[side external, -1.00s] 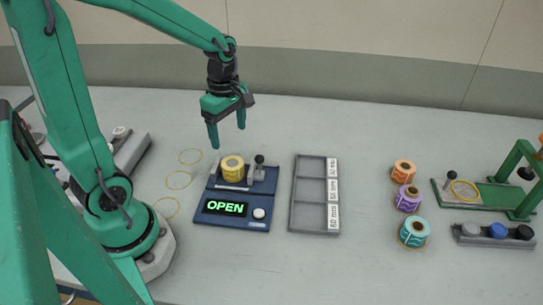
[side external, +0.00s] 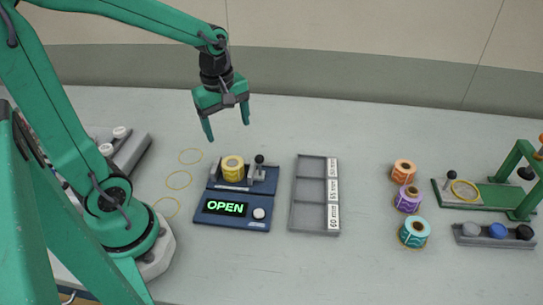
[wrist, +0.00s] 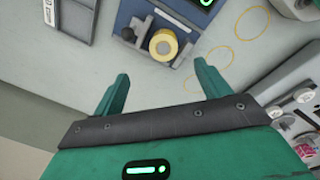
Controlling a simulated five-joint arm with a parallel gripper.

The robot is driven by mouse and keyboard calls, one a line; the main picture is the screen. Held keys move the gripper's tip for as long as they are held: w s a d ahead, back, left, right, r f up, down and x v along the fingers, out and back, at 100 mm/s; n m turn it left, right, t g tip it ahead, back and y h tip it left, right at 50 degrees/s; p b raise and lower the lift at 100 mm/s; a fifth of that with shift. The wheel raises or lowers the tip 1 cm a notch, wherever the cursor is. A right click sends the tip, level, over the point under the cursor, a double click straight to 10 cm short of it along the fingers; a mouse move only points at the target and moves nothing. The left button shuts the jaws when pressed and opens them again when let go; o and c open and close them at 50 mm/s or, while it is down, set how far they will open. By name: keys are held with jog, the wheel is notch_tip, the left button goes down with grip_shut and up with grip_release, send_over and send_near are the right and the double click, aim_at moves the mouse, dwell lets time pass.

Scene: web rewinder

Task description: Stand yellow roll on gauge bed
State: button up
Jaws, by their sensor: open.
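The yellow roll (side external: 232,168) stands upright on the bed of the blue gauge (side external: 216,188), between grey jaws, with a black-knobbed lever (side external: 259,160) to its right. The gauge display reads OPEN in green. In the wrist view the yellow roll (wrist: 163,44) sits on the gauge beyond my fingers, its pale core facing up. My gripper (side external: 227,130) is open and empty, above and behind the roll and clear of it. In the wrist view my gripper (wrist: 160,75) shows its two fingers spread wide with nothing between them.
A grey tray (side external: 295,190) with labelled compartments, empty, lies right of the gauge. Orange (side external: 402,172), purple (side external: 408,198) and teal (side external: 414,231) rolls stand further right. A green stand (side external: 480,194) and a rack of knobs (side external: 495,236) are at far right. Yellow rings (side external: 178,180) mark the table.

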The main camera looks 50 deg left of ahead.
jog(key=s+d+r+m+t, duration=0.4)
jog(key=r+m, duration=0.4)
jog(key=m, duration=0.9)
jog(key=s+d, duration=0.1)
jog(key=s, duration=0.1)
jog(key=shift+s+t, duration=0.3)
jog(key=shift+s, duration=0.05)
